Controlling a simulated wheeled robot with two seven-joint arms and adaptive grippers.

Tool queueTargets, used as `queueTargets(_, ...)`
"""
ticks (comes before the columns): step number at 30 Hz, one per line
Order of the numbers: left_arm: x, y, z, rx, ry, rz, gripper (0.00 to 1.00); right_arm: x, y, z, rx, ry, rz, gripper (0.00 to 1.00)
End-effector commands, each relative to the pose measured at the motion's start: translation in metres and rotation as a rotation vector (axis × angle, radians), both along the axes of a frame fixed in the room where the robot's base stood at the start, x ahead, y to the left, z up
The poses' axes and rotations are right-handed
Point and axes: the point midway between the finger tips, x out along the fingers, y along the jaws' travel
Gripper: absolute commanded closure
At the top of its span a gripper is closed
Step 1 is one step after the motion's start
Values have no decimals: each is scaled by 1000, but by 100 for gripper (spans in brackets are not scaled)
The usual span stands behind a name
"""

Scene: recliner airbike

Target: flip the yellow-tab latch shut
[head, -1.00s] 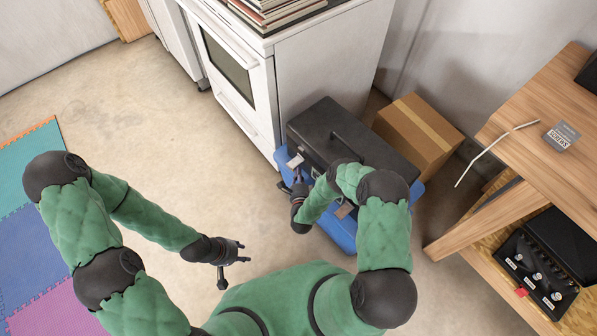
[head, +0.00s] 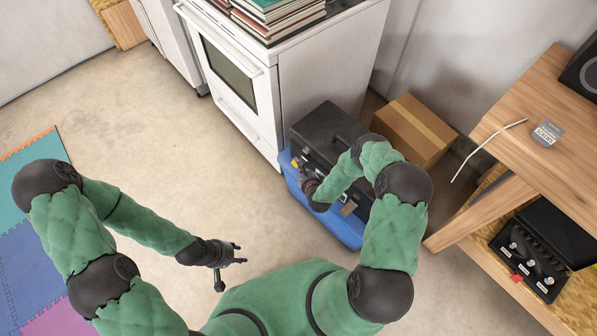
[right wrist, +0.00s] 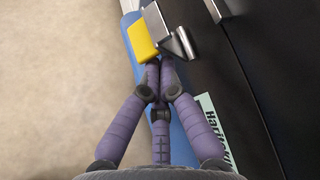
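The yellow-tab latch sits on the side of a black toolbox (head: 322,128). In the right wrist view its yellow tab (right wrist: 142,38) sticks out to the left beside a bent metal clasp (right wrist: 181,42). The tab is a small yellow spot in the head view (head: 295,162). My right gripper (right wrist: 159,63) has its purple fingers drawn together, tips at the lower edge of the tab and clasp. I see nothing held between them, and cannot tell if they touch the tab. My left gripper (head: 241,253) is open and empty above the floor.
A wooden bench (head: 490,205) is at the right.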

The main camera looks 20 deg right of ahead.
Motion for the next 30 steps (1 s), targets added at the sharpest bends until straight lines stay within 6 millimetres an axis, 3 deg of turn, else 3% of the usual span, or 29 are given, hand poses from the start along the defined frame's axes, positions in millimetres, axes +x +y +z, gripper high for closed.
queueTargets(7, 0, 0, 1, 0, 1, 0, 60, 3, -7, 12, 197, 84, -1, 100)
queueTargets(30, 0, 0, 8, 0, 0, 0, 60, 4, -9, 30, 190, 81, 0, 100)
